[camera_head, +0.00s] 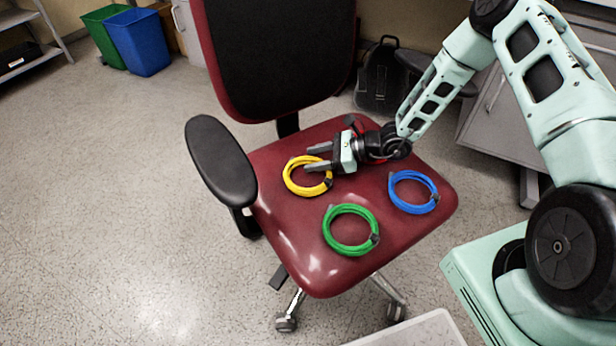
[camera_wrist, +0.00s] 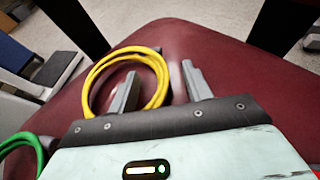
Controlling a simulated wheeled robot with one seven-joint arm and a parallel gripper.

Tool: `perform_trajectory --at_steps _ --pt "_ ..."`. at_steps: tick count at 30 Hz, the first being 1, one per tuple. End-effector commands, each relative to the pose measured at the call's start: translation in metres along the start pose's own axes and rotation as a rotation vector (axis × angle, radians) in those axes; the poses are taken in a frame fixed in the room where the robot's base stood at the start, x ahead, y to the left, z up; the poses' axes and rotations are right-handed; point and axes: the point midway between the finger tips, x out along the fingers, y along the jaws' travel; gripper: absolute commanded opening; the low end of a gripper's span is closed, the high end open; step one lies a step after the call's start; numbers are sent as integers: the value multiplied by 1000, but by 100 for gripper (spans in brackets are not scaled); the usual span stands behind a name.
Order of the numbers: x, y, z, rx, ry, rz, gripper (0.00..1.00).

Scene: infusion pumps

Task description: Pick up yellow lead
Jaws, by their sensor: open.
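The yellow lead (camera_head: 290,182) is a coiled loop lying on the red chair seat, left of the middle in the head view. It also shows in the wrist view (camera_wrist: 96,74), near the top centre. My gripper (camera_head: 308,158) is open and reaches in from the right over the coil. In the wrist view, one finger of my gripper (camera_wrist: 158,88) overlaps the inside of the loop and the other is outside, to its right. The right side of the coil passes between the fingers. Whether the fingers touch the lead or seat is unclear.
A green coil (camera_head: 328,236) and a blue coil (camera_head: 412,207) lie on the same red seat (camera_head: 290,245). A black armrest (camera_head: 221,160) stands at the left and the backrest (camera_head: 272,50) rises behind. Bins (camera_head: 140,42) stand far back.

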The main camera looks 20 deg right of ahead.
Motion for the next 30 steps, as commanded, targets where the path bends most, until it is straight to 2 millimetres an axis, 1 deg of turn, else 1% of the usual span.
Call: perform_trajectory --at_steps 7,8,9,11,12,13,24,26,30 --pt "1 0 0 0 1 -1 49" --pt "1 0 0 0 1 -1 41" --pt "1 0 0 0 1 -1 30" --pt "1 0 0 0 1 -1 13" --pt "1 0 0 0 1 -1 2" --pt "1 0 0 0 1 -1 0" --pt "0 0 2 -1 1 -1 0" --pt "-2 -1 7 -2 1 -1 0" --pt "-12 -1 30 -4 1 -1 0"
